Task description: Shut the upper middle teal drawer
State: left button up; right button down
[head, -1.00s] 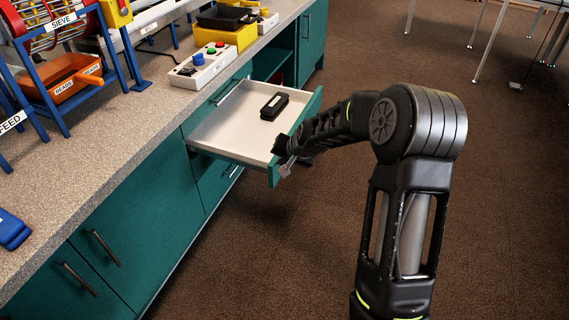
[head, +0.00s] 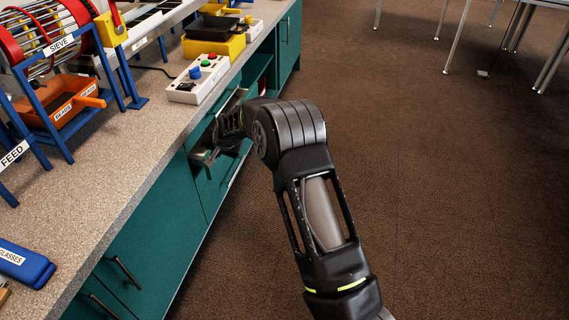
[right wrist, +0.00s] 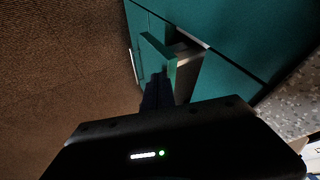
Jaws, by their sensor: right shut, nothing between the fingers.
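The upper middle teal drawer (right wrist: 157,57) stands a little way out from the cabinet, with a strip of its pale inside showing behind the front in the right wrist view. In the head view my right arm hides most of it. My right gripper (right wrist: 158,92) is shut and empty, its dark fingertips at the drawer's front; I cannot tell whether they touch it. In the head view the same gripper (head: 208,154) is at the drawer, partly hidden by its own wrist. My left gripper is not in view.
The speckled worktop (head: 130,155) runs above the drawers. On it stand a white button box (head: 197,78), a yellow block with a black tray (head: 213,45), the sieve rig with an orange tray (head: 70,100), and a blue case (head: 25,262).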

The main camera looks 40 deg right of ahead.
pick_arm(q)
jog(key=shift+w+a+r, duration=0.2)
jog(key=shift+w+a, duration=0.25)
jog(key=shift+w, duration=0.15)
pick_arm(e)
jog(key=shift+w+a, duration=0.4)
jog(key=shift+w, duration=0.25)
jog(key=shift+w+a, duration=0.4)
jog(key=shift+w, duration=0.2)
jog(key=shift+s+d, duration=0.1)
jog(key=shift+s+d, duration=0.15)
jog(key=shift+s, duration=0.05)
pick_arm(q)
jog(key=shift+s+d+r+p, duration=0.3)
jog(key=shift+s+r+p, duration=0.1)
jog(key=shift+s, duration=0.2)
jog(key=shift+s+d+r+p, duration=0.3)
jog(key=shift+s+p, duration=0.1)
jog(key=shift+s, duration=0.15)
pick_arm(e)
jog(key=s+d+r, duration=0.1)
jog(key=s+r, duration=0.7)
jog(key=shift+s+d, duration=0.2)
jog(key=shift+s, duration=0.2)
jog(key=c, duration=2.2)
grip_release()
